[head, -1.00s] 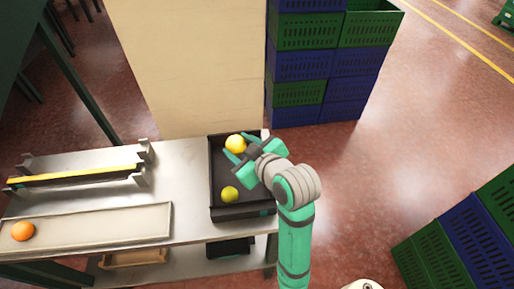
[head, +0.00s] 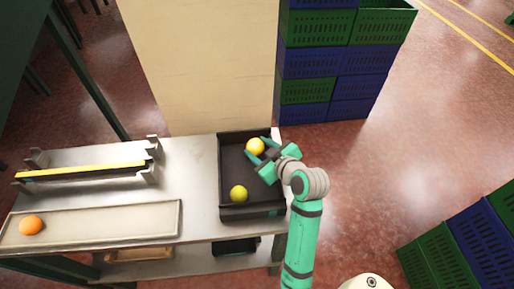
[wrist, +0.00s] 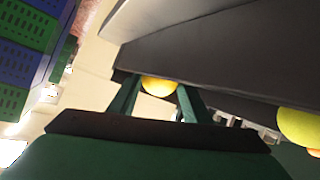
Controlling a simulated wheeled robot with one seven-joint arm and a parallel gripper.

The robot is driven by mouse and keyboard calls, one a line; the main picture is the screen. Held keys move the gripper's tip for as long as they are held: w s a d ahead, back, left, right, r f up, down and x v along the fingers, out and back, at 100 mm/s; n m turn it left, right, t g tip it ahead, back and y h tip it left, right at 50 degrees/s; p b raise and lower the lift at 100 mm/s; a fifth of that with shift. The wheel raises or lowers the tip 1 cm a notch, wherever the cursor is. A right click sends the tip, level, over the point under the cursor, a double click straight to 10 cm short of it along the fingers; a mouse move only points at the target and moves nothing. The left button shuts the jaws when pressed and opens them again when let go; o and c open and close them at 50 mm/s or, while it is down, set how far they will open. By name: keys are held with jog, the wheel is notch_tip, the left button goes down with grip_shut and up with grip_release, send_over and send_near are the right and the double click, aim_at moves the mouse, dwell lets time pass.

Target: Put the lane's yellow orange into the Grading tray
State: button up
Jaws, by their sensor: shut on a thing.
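The yellow orange (head: 255,146) is between the fingers of my gripper (head: 259,151), which is shut on it. It appears over the far part of the black tray (head: 222,180), inside its outline. Whether it touches the tray floor I cannot tell. The wrist view shows the yellow orange (wrist: 159,86) between the two green fingers (wrist: 157,100), close to a dark tray wall (wrist: 215,60). A second, greener-yellow orange (head: 239,194) lies in the near part of the tray; a similar fruit (wrist: 300,126) shows at the right of the wrist view.
A pale shallow tray (head: 110,222) on the metal table (head: 195,170) holds an orange-coloured fruit (head: 31,225). A rack with a yellow bar (head: 85,171) stands behind it. A cream panel (head: 200,65) and stacked green and blue crates (head: 330,62) stand behind the table.

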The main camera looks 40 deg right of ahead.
jog(key=shift+f, duration=0.1)
jog(key=o, duration=0.8)
jog(key=shift+d, duration=0.1)
jog(key=shift+s, duration=0.1)
jog(key=v, duration=1.1)
jog(key=shift+s+r, duration=0.25)
jog(key=shift+r, duration=0.1)
jog(key=shift+s, duration=0.2)
